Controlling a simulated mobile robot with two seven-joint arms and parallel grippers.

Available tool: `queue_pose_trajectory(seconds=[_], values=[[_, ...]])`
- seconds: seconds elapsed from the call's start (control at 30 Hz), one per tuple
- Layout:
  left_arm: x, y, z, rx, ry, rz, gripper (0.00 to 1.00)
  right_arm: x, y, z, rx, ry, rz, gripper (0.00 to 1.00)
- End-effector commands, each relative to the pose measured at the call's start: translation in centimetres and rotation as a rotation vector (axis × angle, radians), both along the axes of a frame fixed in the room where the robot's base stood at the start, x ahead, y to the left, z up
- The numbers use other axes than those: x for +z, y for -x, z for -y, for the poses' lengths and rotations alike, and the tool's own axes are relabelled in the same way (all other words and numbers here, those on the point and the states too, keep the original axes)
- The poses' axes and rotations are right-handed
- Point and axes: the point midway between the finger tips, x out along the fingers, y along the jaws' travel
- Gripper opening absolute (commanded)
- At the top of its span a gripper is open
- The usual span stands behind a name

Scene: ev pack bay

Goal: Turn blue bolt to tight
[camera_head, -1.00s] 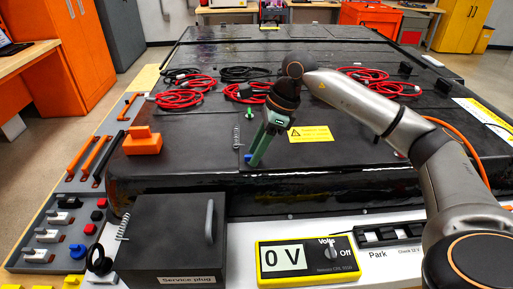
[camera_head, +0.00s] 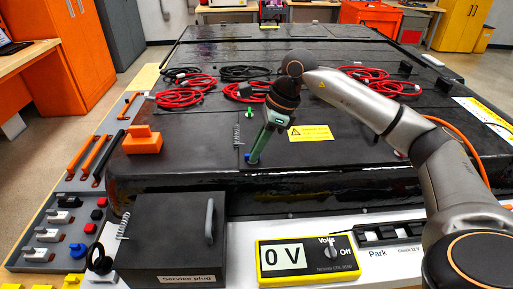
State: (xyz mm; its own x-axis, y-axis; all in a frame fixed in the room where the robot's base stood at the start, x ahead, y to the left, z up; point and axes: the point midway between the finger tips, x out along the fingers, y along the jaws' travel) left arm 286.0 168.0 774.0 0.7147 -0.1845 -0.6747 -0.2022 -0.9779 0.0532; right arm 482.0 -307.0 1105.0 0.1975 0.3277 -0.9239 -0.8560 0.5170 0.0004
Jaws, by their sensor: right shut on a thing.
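The blue bolt (camera_head: 248,157) is at the front edge of the dark pack lid, left of the yellow warning label. Only a little of its blue shows; the fingers hide the rest. My right gripper (camera_head: 252,158) reaches down from the right arm, its green fingers tilted and shut on the bolt's head. How tight the bolt is cannot be told. My left gripper is not in view.
A green bolt (camera_head: 250,114) and a coiled tether (camera_head: 237,136) are close by on the lid. Red cables (camera_head: 185,97) lie farther back. An orange block (camera_head: 142,140) sits at the left. The service plug box (camera_head: 165,235) and voltmeter (camera_head: 307,258) stand in front.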

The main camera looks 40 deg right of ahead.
Motion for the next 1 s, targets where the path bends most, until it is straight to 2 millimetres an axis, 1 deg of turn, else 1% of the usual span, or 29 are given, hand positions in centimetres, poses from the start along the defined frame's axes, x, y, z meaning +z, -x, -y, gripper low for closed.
queue_pose_trajectory(seconds=[0.27, 0.47, 1.0], values=[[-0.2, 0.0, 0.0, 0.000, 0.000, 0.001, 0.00, 0.0, 0.0, 0.0, -0.035, 0.000, 0.001, 0.00], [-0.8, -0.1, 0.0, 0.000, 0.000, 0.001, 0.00, -0.1, 0.1, -0.1, -0.137, 0.001, 0.003, 0.00], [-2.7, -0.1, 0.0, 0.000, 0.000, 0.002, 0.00, 0.0, 0.3, -0.6, -0.627, 0.001, 0.009, 0.00]])
